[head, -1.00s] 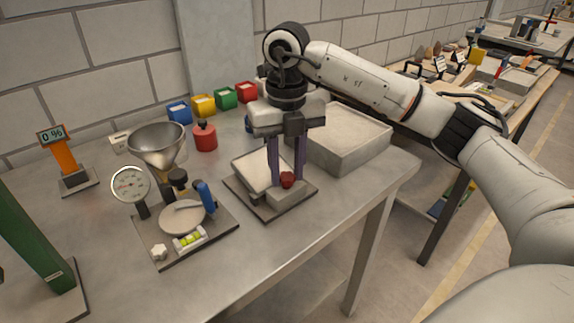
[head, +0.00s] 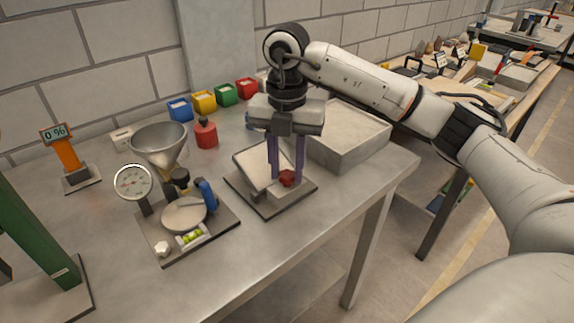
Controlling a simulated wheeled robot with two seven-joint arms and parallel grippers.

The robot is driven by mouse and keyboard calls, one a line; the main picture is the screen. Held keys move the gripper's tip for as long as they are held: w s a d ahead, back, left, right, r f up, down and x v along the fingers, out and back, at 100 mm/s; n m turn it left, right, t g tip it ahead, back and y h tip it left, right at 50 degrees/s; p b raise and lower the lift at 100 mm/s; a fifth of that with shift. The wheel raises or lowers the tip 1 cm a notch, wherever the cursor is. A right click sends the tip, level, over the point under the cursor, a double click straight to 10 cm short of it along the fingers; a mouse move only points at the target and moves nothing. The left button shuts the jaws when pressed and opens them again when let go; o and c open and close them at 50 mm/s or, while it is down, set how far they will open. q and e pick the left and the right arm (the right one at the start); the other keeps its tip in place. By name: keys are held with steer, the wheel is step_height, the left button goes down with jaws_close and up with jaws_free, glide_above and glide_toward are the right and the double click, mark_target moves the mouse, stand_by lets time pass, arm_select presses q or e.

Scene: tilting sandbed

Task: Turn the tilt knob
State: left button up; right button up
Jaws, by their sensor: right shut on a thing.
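The tilt knob (head: 286,179) is small and red, on the front of the small sandbed unit. My right gripper (head: 286,176) points down from above and is shut on the knob, with its purple fingers on either side of it. The sandbed tray (head: 252,167) is tilted, its left side raised above the dark base plate (head: 270,207). The fingers hide part of the tray and of the knob. My left gripper is not in view.
A large sand bin (head: 350,152) stands close on the right of the unit. A funnel (head: 160,140), a dial gauge (head: 134,181) and a round pan (head: 184,215) stand to the left. A 0 % display (head: 56,134) is farther left. The table's front is clear.

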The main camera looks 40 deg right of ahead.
mark_target(288, 174)
steer(key=shift+w+r, duration=0.15)
steer(key=shift+r, duration=0.05)
steer(key=o, duration=1)
steer(key=shift+f, duration=0.1)
steer(key=shift+o, duration=0.2)
steer(key=shift+r, duration=0.5)
step_height(288, 174, up, 9)
steer(key=p, duration=0.1)
steer(key=shift+r, duration=0.15)
